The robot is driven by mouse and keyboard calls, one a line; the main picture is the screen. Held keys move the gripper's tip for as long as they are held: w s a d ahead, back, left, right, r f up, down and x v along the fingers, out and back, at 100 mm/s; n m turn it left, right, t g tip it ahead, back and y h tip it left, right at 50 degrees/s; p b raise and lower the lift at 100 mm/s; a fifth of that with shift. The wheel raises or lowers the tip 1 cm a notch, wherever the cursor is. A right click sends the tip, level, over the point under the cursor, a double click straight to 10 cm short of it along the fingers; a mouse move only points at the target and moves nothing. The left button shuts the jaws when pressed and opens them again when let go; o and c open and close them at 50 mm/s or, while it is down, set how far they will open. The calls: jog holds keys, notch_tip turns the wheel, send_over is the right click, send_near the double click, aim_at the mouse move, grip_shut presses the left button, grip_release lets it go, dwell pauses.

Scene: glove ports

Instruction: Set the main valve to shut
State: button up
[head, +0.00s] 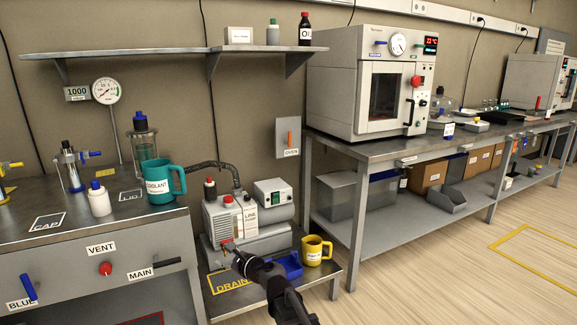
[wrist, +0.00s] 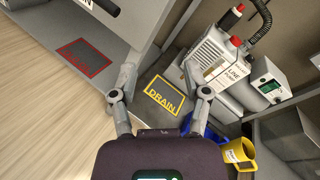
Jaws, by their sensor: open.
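The main valve is a black lever (head: 170,264) on the grey cabinet front, just right of the white MAIN label (head: 139,274). The lever lies nearly level, pointing right. In the wrist view a black lever (wrist: 106,6) beside a white label shows only partly at the top edge. My gripper (head: 238,258) is open and empty, right of the lever and apart from it, in front of the pump and above the low DRAIN shelf. In the wrist view its two fingers (wrist: 160,75) stand wide apart over the yellow DRAIN outline. No shut or open marking for the valve is readable.
A red VENT knob (head: 105,268) and a blue lever (head: 29,287) share the cabinet front. The pump (head: 230,218), a blue tray (head: 288,266) and a yellow mug (head: 316,250) stand near my gripper. A teal COOLANT mug (head: 163,182) stands above the lever. The floor (head: 430,275) at right is clear.

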jog(key=s+d+f+n+g+h+p, duration=0.2)
jog(key=s+d+f+n+g+h, duration=0.3)
jog(key=d, duration=0.7)
jog(key=s+d+f+n+g+h+p, duration=0.1)
jog(key=s+d+f+n+g+h, duration=0.15)
jog(key=s+d+n, duration=0.7)
jog(key=s+d+f+n+g+h+p, duration=0.25)
jog(key=s+d+n+h, duration=0.25)
jog(key=d, duration=0.8)
notch_tip(320, 180, up, 38)
jog(key=p, duration=3.7)
jog(key=shift+s+d+f+p, duration=0.2)
jog(key=shift+d+p, duration=0.1)
jog(key=shift+d, duration=0.15)
jog(key=shift+h, duration=0.25)
